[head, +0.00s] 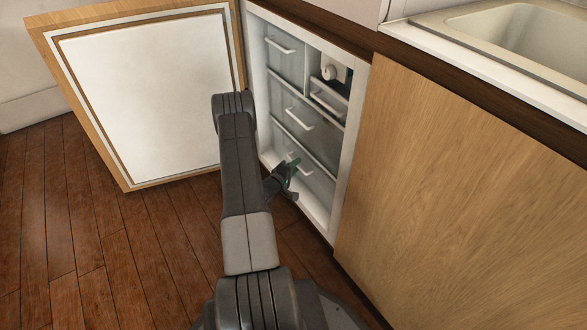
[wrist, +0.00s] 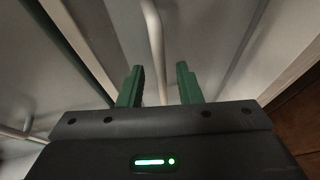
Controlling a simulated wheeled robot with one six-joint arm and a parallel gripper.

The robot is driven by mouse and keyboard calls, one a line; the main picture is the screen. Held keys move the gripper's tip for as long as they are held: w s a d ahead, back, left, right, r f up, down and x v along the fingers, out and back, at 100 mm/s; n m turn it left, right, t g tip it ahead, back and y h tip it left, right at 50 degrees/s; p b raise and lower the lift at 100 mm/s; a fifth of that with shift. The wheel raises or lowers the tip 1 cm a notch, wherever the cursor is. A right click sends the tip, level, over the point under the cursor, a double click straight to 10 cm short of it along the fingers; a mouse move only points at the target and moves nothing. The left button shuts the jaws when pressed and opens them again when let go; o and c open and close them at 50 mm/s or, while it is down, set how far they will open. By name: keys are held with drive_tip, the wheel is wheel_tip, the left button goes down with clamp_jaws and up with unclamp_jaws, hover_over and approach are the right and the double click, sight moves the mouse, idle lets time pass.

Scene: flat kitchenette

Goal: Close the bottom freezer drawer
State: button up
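The bottom freezer drawer (head: 318,186) is the lowest pale front in the open white cabinet in the head view, partly hidden by my gripper. In the head view it looks roughly in line with the drawers above; I cannot tell whether a small gap is left. My gripper (head: 293,167) is at this drawer, close to its white handle. In the wrist view my gripper (wrist: 159,85) has its two green fingers apart. A white handle bar (wrist: 155,45) runs between them, and I cannot tell whether they touch it.
The freezer door (head: 140,95) stands wide open on the left. The middle drawer (head: 305,130) and upper left drawer (head: 284,65) are above. A wooden cabinet panel (head: 450,190) flanks the right, under the sink (head: 520,40). The wooden floor (head: 80,240) is clear on the left.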

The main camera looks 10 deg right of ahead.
drive_tip(key=p+v, duration=0.3)
drive_tip(key=v, duration=1.1)
drive_tip(key=shift+p, duration=0.4)
drive_tip(key=shift+w+d+r, duration=0.1)
drive_tip(key=b+x, duration=0.3)
drive_tip(key=x, duration=0.9)
drive_tip(key=shift+w+f, duration=0.25)
drive_tip(key=shift+w, duration=0.1)
drive_tip(key=shift+d+b, duration=0.15)
drive_tip(key=shift+b, duration=0.15)
